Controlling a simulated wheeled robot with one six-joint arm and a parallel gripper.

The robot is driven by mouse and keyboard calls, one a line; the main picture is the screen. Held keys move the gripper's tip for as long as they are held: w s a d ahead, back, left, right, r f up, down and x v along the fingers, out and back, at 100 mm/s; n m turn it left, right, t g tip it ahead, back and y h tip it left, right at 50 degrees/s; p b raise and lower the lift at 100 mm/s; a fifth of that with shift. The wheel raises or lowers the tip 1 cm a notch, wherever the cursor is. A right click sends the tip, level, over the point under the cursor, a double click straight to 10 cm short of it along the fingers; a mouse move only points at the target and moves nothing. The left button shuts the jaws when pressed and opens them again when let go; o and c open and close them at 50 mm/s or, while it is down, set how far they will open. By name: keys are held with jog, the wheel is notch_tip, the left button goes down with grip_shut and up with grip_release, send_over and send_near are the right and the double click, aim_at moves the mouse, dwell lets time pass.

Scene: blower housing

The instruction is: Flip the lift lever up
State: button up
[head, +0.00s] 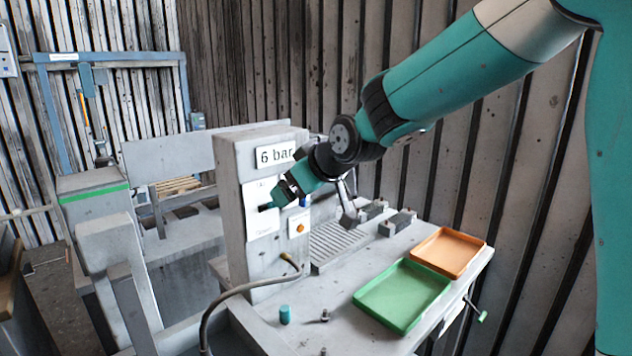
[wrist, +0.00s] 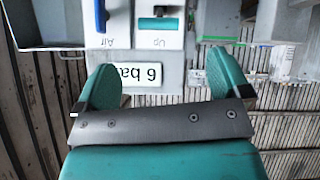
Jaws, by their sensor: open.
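A teal lever (wrist: 160,23) sits on a white plate marked "Up" in the wrist view, which shows the panel upside down. Its handle lies crosswise; I cannot tell which way it is flipped. In the head view the lever (head: 267,206) shows only as a small dark teal piece on the front of the grey column (head: 236,190). My gripper (wrist: 162,70) is open and empty. Its two teal fingers stand either side of the lever's line in the wrist view, with the lever beyond the tips. In the head view my gripper (head: 284,193) is close to the panel and hides part of it.
A blue lever marked "Air" (wrist: 100,16) is beside the teal lever. A "6 bar" sign (head: 274,156) is above. An orange knob (head: 300,228) and a hose (head: 240,288) are lower. Green (head: 402,296) and orange trays (head: 447,251) lie on the bench at right.

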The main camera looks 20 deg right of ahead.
jog(key=b+v, duration=0.1)
jog(key=v, duration=0.5)
jog(key=shift+s+r, duration=0.15)
jog(key=shift+s, duration=0.05)
jog(key=s+a+f+g, duration=0.2)
jog(key=s+f+g, duration=0.1)
jog(key=s, duration=0.5)
jog(key=s+a+f+n+g+y, duration=0.1)
jog(key=s+a+f+g, duration=0.2)
jog(key=s, duration=0.6)
jog(key=s+a+f+g, duration=0.3)
jog(key=s+f, duration=0.1)
jog(key=s, duration=0.5)
jog(key=shift+s+a+g, duration=0.2)
jog(key=shift+g, duration=0.2)
jog(key=shift+f, duration=0.1)
jog(key=shift+c, duration=0.3)
